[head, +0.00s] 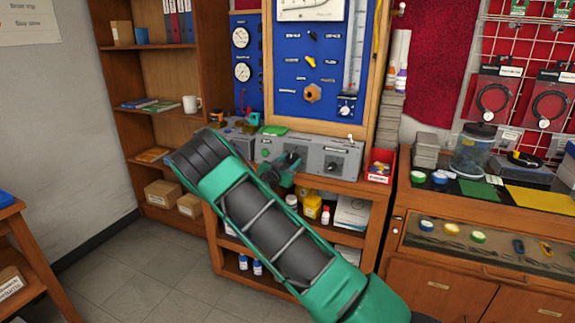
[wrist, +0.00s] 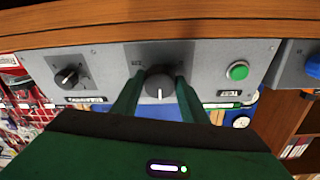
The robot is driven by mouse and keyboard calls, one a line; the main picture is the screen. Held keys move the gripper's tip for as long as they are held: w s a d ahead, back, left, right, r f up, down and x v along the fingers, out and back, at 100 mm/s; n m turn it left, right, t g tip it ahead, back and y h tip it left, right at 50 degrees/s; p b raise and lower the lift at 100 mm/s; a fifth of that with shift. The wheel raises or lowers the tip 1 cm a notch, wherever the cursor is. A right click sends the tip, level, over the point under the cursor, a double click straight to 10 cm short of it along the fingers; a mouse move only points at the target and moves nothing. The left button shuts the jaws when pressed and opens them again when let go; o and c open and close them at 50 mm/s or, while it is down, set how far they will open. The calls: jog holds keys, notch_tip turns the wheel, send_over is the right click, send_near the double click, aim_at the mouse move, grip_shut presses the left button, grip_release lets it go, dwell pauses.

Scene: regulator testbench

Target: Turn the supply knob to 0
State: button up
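A grey control panel (head: 310,158) sits on the wooden bench below the blue board. In the wrist view, a round black knob (wrist: 159,86) is in the middle of the panel, its white pointer line toward the bottom of the picture. My green gripper (wrist: 159,92) reaches toward the panel with one finger on each side of this knob. The fingers look open, with slim gaps beside the knob; contact is not clear. In the head view my gripper (head: 284,172) and arm hide part of the panel. The knob's label is hidden or unreadable.
A second black knob (wrist: 68,77) is left on the panel in the wrist view, and a green button (wrist: 238,70) is right. A red bin (head: 379,167) stands beside the panel. A wooden edge (wrist: 160,28) runs close along the panel in the wrist view.

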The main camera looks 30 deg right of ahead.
jog(key=shift+a, duration=0.1)
jog(key=shift+n, duration=0.4)
jog(key=n, duration=0.3)
jog(key=n+t+y, duration=0.1)
jog(key=n, duration=0.1)
jog(key=shift+s+d+r, duration=0.1)
jog(key=shift+d, duration=0.15)
jog(key=n+y, duration=0.1)
jog(key=n, duration=0.4)
jog(key=shift+n+t, duration=0.3)
jog(key=shift+t, duration=0.1)
jog(key=n+y, duration=0.1)
jog(key=n, duration=0.3)
jog(key=shift+d+r, duration=0.1)
jog(key=shift+r, duration=0.05)
jog(key=n+y, duration=0.1)
jog(key=n, duration=0.4)
jog(key=shift+r+n, duration=0.1)
jog(key=shift+n, duration=0.3)
jog(key=n+g+y, duration=0.1)
jog(key=n, duration=0.3)
jog(key=shift+n, duration=0.4)
